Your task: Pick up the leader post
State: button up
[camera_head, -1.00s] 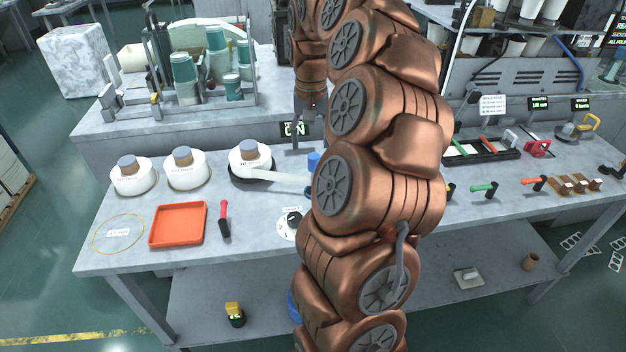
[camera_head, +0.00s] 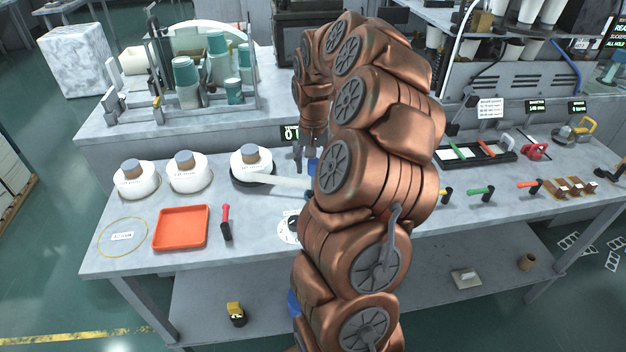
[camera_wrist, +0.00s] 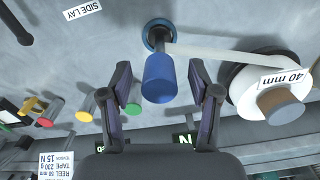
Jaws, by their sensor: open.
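The leader post is a blue upright cylinder (camera_head: 311,167). In the head view it stands on the bench at the end of a white strip, partly hidden by my arm. In the wrist view the blue post (camera_wrist: 159,80) shows between my two fingers, with a gap on either side. My gripper (camera_wrist: 159,72) is open and empty around that line of sight; I cannot tell how far above or beside the post it is. In the head view my gripper (camera_head: 304,160) is small, close to the post and partly hidden by my arm.
A white strip (camera_head: 275,180) runs from the post to a white reel (camera_head: 251,164), marked 40 mm in the wrist view. Two more reels, a red tray (camera_head: 181,228) and a red-handled tool (camera_head: 226,221) lie to the left. Several coloured-handled tools lie to the right.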

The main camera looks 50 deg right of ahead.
jog(key=shift+f, duration=0.2)
grip_shut()
dwell(0.4)
